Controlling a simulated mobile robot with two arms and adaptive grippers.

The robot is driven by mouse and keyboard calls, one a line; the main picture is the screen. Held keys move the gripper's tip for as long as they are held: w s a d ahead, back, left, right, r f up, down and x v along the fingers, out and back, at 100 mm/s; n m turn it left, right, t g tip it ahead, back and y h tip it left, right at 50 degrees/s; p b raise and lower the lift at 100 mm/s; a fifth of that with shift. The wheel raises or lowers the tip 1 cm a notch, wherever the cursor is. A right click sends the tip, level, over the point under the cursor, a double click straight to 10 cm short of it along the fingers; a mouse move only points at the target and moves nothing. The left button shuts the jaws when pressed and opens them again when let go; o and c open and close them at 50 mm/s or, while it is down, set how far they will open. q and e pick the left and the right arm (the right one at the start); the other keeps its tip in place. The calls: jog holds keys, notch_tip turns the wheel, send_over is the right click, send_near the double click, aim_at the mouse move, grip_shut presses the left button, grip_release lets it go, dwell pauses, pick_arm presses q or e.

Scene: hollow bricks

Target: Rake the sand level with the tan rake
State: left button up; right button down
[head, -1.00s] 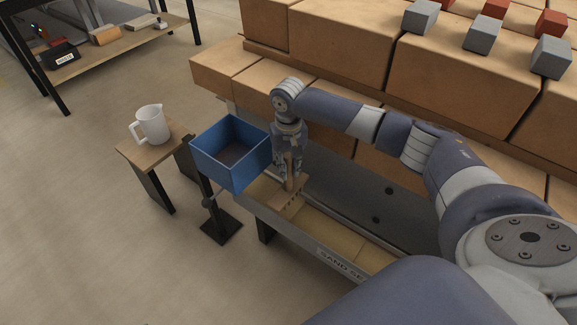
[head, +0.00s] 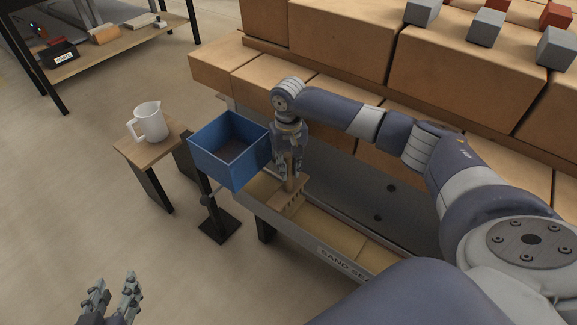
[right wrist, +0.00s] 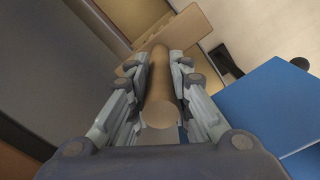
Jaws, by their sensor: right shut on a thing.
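The tan rake (head: 291,192) stands with its toothed head down in the sand tray (head: 318,228), near the tray's left end. My right gripper (head: 289,170) is shut on the rake's upright handle. In the right wrist view the round tan handle (right wrist: 161,95) lies between the two fingers of the gripper (right wrist: 166,75), and part of the rake head (right wrist: 172,35) shows beyond. The sand (head: 325,232) is tan and shows right of the rake head. My left gripper (head: 112,290) is open and empty, low at the left over the floor.
A blue open bin (head: 228,178) on a black stand is close beside my right gripper. A white jug (head: 150,122) stands on a small wooden table (head: 135,152). Large tan bricks (head: 345,50) rise behind the tray. A shelf (head: 110,45) with tools is at the far left.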

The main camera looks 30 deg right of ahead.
jog(key=shift+f, duration=1.1)
pick_arm(q)
jog(key=shift+w+r, duration=0.15)
jog(key=shift+r, duration=0.05)
pick_arm(e)
jog(key=shift+f, duration=1.2)
jog(key=shift+w, duration=0.15)
jog(key=shift+w+a+f, duration=0.1)
jog(key=shift+w+a, duration=0.1)
jog(key=shift+w, duration=0.25)
jog(key=shift+w+a, duration=0.2)
jog(key=shift+w, duration=0.25)
pick_arm(q)
jog(key=w+r+t, duration=0.1)
jog(key=w+d+r+t, duration=0.1)
jog(key=r, duration=0.1)
jog(key=shift+r+h+b, duration=0.2)
jog(key=shift+h+b, duration=0.15)
jog(key=shift+h, duration=0.05)
pick_arm(e)
jog(key=shift+w+a, duration=0.35)
jog(key=shift+w, duration=0.5)
